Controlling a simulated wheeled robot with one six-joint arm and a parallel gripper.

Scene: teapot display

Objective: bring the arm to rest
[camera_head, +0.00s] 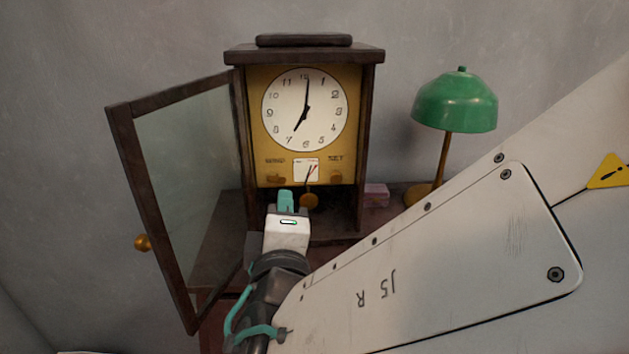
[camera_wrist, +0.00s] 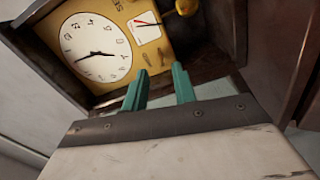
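My gripper (camera_head: 286,201) is in front of the lower part of a wooden clock (camera_head: 305,55), with my arm reaching in from the right. In the wrist view, the two teal fingers of my gripper (camera_wrist: 159,72) stand apart with nothing between them. The fingers point toward the clock's open front. The clock face (camera_head: 304,108) reads about seven o'clock and also shows tilted in the wrist view (camera_wrist: 95,47). The glass door (camera_head: 190,180) is swung open to the left. Whether the fingers touch the clock is hard to tell.
A brass pendulum bob (camera_head: 309,201) hangs below the small dial (camera_head: 306,169), close to my gripper. A green lamp (camera_head: 454,103) and a small pink box (camera_head: 376,195) stand to the right. The door's brass knob (camera_head: 142,242) sticks out left.

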